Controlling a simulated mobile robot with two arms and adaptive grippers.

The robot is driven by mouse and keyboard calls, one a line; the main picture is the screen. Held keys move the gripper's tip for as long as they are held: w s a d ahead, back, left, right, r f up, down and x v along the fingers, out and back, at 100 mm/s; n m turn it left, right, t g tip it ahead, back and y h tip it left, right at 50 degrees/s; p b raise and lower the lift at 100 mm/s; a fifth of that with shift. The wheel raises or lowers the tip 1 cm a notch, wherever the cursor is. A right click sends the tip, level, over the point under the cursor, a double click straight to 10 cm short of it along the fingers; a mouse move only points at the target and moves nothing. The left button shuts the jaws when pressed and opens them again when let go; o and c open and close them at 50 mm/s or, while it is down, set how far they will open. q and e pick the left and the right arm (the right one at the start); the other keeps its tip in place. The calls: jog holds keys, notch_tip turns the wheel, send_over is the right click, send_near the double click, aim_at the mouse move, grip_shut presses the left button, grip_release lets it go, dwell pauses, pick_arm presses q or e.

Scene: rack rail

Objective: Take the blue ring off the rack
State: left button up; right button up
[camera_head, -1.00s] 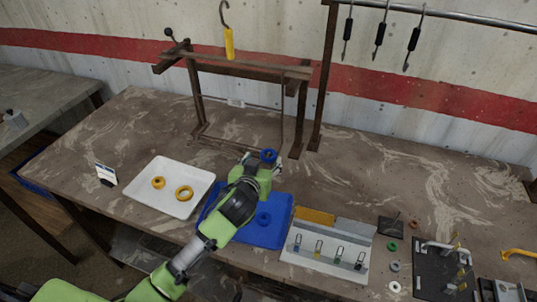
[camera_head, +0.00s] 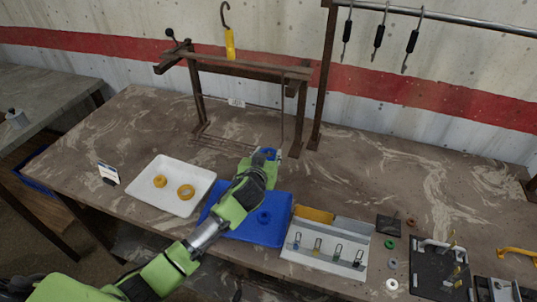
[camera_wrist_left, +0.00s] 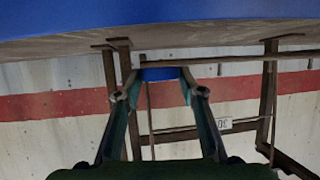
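A blue ring (camera_head: 269,153) is between the fingertips of my left gripper (camera_head: 264,157), low in front of the rack (camera_head: 240,68). The wrist view shows the blue ring (camera_wrist_left: 160,74) edge-on, with a fingertip against each side, so the left gripper (camera_wrist_left: 160,85) looks shut on it. The ring is clear of the top rail in the head view. Another blue ring (camera_head: 264,217) lies on the blue tray (camera_head: 272,238), partly below my arm. My right gripper is not in view.
A white tray (camera_head: 203,184) with two yellow rings stands left of the blue tray. A yellow hook piece (camera_head: 229,42) is above the rack's rail. A grey fixture (camera_head: 325,262) with small hooks is to the right. The table right of the rack is mostly clear.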

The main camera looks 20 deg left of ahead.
pick_arm(q)
jog(key=shift+c, duration=1.1)
jog(key=shift+r, duration=0.1)
